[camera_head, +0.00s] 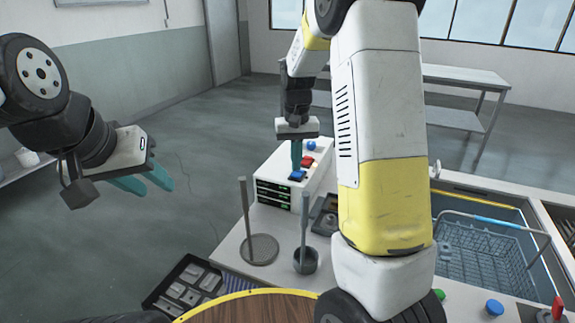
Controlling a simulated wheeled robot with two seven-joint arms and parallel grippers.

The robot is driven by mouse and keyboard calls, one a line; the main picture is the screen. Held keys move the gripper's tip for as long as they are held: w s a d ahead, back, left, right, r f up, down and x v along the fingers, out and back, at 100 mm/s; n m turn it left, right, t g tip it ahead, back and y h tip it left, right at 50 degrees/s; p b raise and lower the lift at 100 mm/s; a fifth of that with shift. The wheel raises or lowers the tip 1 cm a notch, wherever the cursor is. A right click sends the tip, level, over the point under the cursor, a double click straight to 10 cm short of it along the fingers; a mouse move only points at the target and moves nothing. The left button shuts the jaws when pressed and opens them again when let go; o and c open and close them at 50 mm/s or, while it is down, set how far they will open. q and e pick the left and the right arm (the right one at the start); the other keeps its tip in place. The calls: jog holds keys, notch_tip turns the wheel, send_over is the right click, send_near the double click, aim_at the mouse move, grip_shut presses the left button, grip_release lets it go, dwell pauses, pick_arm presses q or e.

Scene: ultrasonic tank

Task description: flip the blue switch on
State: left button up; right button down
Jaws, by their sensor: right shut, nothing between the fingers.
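The blue switch (298,176) sits on the sloped front top of a white control box (322,170) with several dark displays on its front. A red switch (307,162) and a round blue knob (311,146) sit behind it on the same box. My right gripper (297,168) points down with its teal fingers shut and empty. Its tips are at or just above the blue switch; I cannot tell whether they touch. The switch's on or off position is too small to tell. My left gripper (150,184) is open and empty in the air at the left, far from the box.
A round plate with a rod (259,250) and a dark cup with a rod (306,261) stand in front of the box. A tank with a wire basket (480,256) is at the right. A black parts tray (182,283) is at the lower left. My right arm hides the middle.

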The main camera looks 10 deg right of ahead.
aim_at(296, 175)
jog(key=shift+f, duration=0.9)
dwell(0.3)
jog(key=shift+r, duration=3.55)
jog(key=s+a+r+t+y, duration=0.1)
jog(key=s+r+t, duration=0.2)
jog(key=s, duration=0.9)
jog(key=s+a+r+n+t+y, duration=0.1)
jog(key=s+r+t, duration=0.2)
jog(key=s, duration=0.9)
notch_tip(296, 175, up, 2)
jog(key=shift+s+r, duration=0.15)
jog(key=shift+r, duration=0.05)
